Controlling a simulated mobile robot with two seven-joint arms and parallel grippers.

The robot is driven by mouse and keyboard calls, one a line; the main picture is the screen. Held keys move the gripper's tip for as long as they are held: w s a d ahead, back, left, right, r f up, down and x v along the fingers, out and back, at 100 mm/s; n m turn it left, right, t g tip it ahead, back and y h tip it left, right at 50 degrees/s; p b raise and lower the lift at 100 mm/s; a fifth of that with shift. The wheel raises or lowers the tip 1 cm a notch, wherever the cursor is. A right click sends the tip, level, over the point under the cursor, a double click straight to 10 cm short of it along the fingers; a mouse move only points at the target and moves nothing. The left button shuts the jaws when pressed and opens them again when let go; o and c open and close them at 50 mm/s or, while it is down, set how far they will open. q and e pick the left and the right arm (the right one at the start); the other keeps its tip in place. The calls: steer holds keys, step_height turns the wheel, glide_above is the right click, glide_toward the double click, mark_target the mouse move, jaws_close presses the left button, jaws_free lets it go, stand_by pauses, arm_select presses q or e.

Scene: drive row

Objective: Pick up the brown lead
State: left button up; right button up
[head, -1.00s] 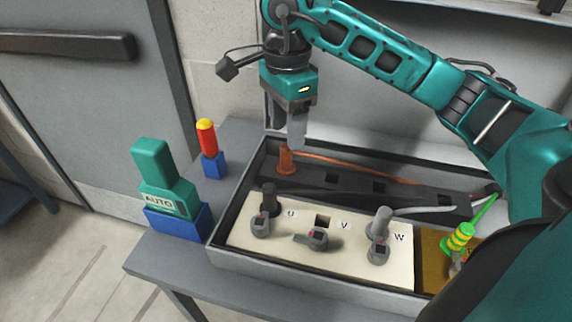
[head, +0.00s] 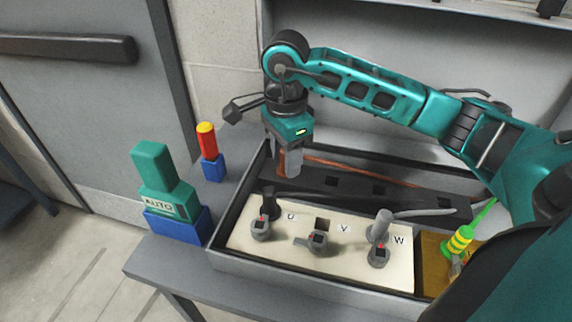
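The brown lead has an orange-brown plug (head: 281,160) at the back left of the grey box, and its cable (head: 360,173) runs right along the back tray. My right gripper (head: 289,165) points down at this plug, and a grey finger covers much of it. The other finger is hidden, so whether the fingers are closed on the plug does not show. The plug appears upright in the tray. My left gripper is not in view.
The cream panel (head: 290,262) holds a black lead (head: 269,202) by U and a grey lead (head: 382,222) by W; the square hole by V is empty. A green-yellow lead (head: 460,240) stands right. A green AUTO block (head: 158,180) and red-yellow piece (head: 207,140) stand left.

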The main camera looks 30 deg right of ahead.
jaws_close()
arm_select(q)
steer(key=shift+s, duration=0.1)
